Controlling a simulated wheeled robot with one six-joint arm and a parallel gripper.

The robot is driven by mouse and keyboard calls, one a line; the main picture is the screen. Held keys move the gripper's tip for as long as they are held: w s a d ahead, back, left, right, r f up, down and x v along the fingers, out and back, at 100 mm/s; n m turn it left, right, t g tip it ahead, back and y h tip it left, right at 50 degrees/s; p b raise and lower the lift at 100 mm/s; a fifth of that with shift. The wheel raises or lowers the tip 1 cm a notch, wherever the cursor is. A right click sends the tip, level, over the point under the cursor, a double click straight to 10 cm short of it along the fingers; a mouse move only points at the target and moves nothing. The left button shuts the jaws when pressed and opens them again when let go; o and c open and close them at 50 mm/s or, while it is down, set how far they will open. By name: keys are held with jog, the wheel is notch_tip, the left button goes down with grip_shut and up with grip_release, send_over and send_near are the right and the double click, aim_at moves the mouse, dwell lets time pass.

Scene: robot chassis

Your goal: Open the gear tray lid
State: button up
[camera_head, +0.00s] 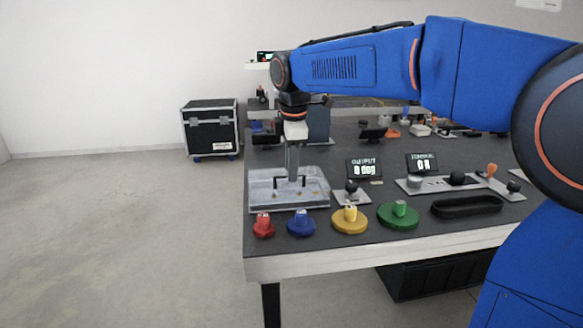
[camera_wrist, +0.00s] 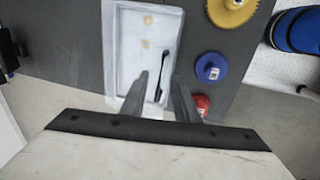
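The gear tray (camera_head: 262,203) is a clear, shallow box at the table's left front corner; it also shows in the wrist view (camera_wrist: 112,60). Its see-through lid lies flat on top, with a few small brass-coloured spots showing through. A black bar handle (camera_head: 305,182) stands on the lid and shows in the wrist view (camera_wrist: 158,90). My gripper (camera_head: 293,179) points down at the handle. In the wrist view its two fingers (camera_wrist: 160,82) are apart, with the handle between them in the picture. I cannot tell whether either finger touches it.
Red (camera_head: 263,228), blue (camera_head: 301,224), yellow (camera_head: 349,221) and green (camera_head: 398,216) knobbed gears stand along the front edge. Right of the tray are a small knob stand (camera_head: 351,194), two displays (camera_head: 364,168) and a black belt loop (camera_head: 466,206).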

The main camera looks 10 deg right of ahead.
jog(key=shift+f, duration=0.2)
grip_shut()
dwell(1.4)
